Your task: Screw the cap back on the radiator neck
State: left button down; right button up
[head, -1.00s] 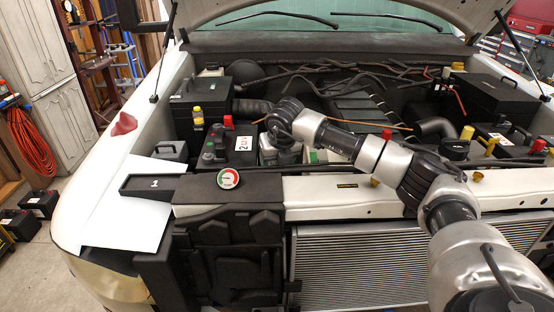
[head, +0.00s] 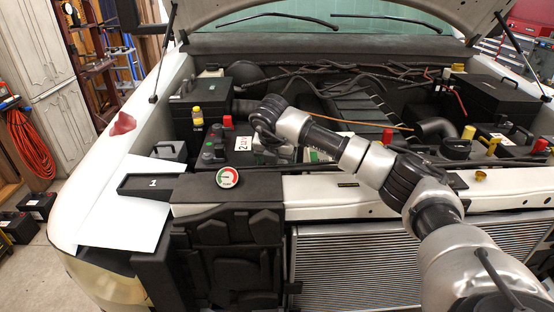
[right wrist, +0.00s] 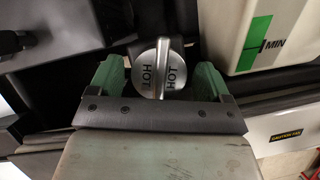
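A round silver cap (right wrist: 160,67) marked HOT, with a raised bar across its top, shows in the right wrist view. My right gripper (right wrist: 159,75) has its two green fingers apart, one on each side of the cap, with gaps visible beside it. What lies under the cap is hidden, so I cannot tell whether it sits on the radiator neck. In the head view my right gripper (head: 267,125) is over the engine bay beside the battery (head: 218,150); its fingertips and the cap are hidden there. My left gripper is not in view.
A white tank (right wrist: 238,35) with a green MIN mark stands close right of the cap. The white front beam (head: 330,190) and radiator (head: 360,265) lie in front.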

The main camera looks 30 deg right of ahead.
jog(key=shift+o, duration=0.9)
jog(key=shift+r, duration=0.15)
jog(key=b+v, duration=0.3)
jog(key=v, duration=0.6)
jog(key=shift+s+a+r+b, duration=0.15)
jog(key=shift+a+r+b, duration=0.1)
jog(key=shift+r+b, duration=0.1)
jog(key=shift+s+r, duration=0.1)
jog(key=shift+r, duration=0.25)
